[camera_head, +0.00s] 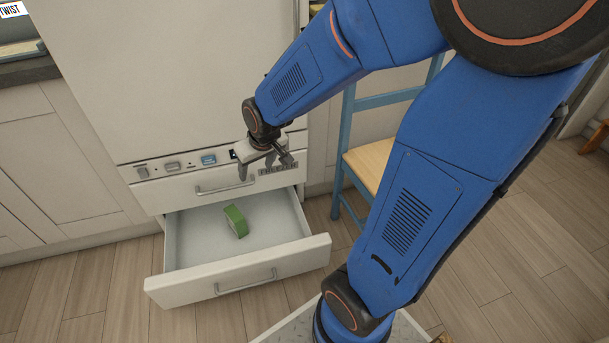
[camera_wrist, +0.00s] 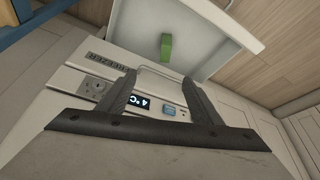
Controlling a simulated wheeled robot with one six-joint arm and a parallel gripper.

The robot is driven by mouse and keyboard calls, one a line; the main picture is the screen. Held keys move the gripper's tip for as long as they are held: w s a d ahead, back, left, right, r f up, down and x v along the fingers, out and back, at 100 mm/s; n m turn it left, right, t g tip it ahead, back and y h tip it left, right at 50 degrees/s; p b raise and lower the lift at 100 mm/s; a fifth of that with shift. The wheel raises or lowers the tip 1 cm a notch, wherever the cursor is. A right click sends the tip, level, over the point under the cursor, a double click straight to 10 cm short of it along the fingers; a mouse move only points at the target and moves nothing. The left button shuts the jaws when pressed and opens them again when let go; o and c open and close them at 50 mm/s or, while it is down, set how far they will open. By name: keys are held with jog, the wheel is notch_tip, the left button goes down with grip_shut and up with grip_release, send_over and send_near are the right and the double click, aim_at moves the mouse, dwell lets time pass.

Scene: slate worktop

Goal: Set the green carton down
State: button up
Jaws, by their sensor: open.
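My gripper (camera_head: 258,171) is open and empty. It is above the back of the drawer, in front of the control panel, apart from the carton. In the wrist view its two dark fingers (camera_wrist: 161,88) stand spread with nothing between them.
The freezer's control panel (camera_head: 208,160) and an upper shut drawer front with a handle (camera_head: 225,188) are close to my gripper. A blue chair with a wooden seat (camera_head: 370,165) stands to the right. White cabinets (camera_head: 60,175) stand at left. The drawer floor around the carton is clear.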

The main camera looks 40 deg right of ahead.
jog(key=s+d+r, duration=0.1)
jog(key=s+r, duration=0.5)
jog(key=s, duration=0.4)
jog(key=s+d+r, duration=0.1)
jog(key=s+r, duration=0.5)
jog(key=s, duration=0.5)
jog(key=shift+r, duration=0.3)
jog(key=shift+s, duration=0.1)
